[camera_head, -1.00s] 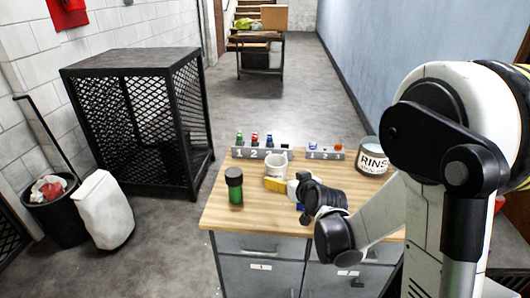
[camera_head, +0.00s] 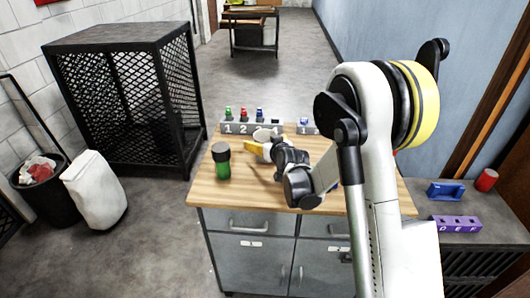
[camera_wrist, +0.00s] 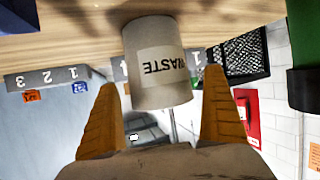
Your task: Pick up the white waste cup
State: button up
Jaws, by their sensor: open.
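The white waste cup (camera_head: 264,134) stands on the wooden workbench top (camera_head: 215,192), just in front of a numbered grey rack. In the wrist view, which is upside down, the cup (camera_wrist: 158,85) shows its "WASTE" label and hangs from the bench at the top. My gripper (camera_wrist: 162,90) is open, with one yellow finger on each side of the cup. Gaps show between the fingers and the cup. In the head view my gripper (camera_head: 257,147) is low over the bench, partly in front of the cup.
A green bottle with a black cap (camera_head: 222,162) stands left of my gripper. The grey rack (camera_head: 240,128) holds several small coloured vials. A smaller rack (camera_head: 304,130) sits to its right, partly behind my arm. A side bench at right carries blue (camera_head: 446,191) and purple (camera_head: 456,223) blocks.

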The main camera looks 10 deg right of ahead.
jog(key=shift+w+f, duration=0.2)
jog(key=shift+w, duration=0.25)
jog(key=shift+c, duration=0.4)
jog(key=c, duration=1.2)
jog(key=shift+r, duration=0.1)
jog(key=shift+c, duration=0.2)
